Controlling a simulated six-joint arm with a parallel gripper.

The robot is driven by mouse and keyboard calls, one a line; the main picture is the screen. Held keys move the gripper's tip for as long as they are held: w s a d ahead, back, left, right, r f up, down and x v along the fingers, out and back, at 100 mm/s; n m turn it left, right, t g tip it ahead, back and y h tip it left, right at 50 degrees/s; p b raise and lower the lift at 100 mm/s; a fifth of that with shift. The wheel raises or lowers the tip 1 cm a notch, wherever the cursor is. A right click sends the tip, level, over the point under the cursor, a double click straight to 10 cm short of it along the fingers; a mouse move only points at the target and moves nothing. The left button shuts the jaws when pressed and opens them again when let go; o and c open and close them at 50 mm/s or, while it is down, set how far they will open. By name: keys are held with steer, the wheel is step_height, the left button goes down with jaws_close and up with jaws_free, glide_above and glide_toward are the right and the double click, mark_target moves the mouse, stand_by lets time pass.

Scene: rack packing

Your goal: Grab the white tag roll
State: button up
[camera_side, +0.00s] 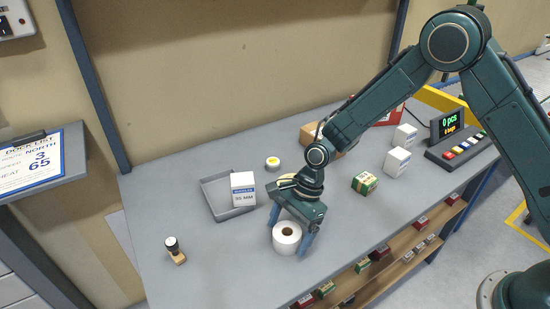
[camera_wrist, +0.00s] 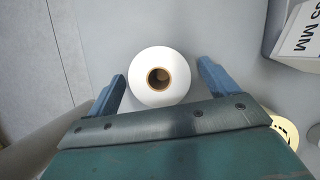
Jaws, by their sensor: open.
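The white tag roll (camera_side: 287,238) stands on the grey table with its brown core facing up. In the wrist view the roll (camera_wrist: 142,80) sits between the two blue fingers, with a gap on each side. My gripper (camera_side: 292,229) is open and low over the table at the roll, a finger to either side of it.
A grey tray (camera_side: 218,207) with a white box (camera_side: 243,188) is behind and left of the roll. A stamp (camera_side: 175,250) stands at the left. A yellow-topped roll (camera_side: 273,163), a green box (camera_side: 364,183) and white boxes (camera_side: 397,162) are farther back. The front table edge is close.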

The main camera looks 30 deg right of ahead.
steer(key=shift+a+f, duration=0.25)
steer(key=shift+f, duration=0.4)
steer(key=c, duration=1.1)
steer(key=shift+o, duration=0.2)
steer(key=shift+r, duration=0.2)
step_height(320, 180, up, 20)
steer(key=shift+f, duration=0.15)
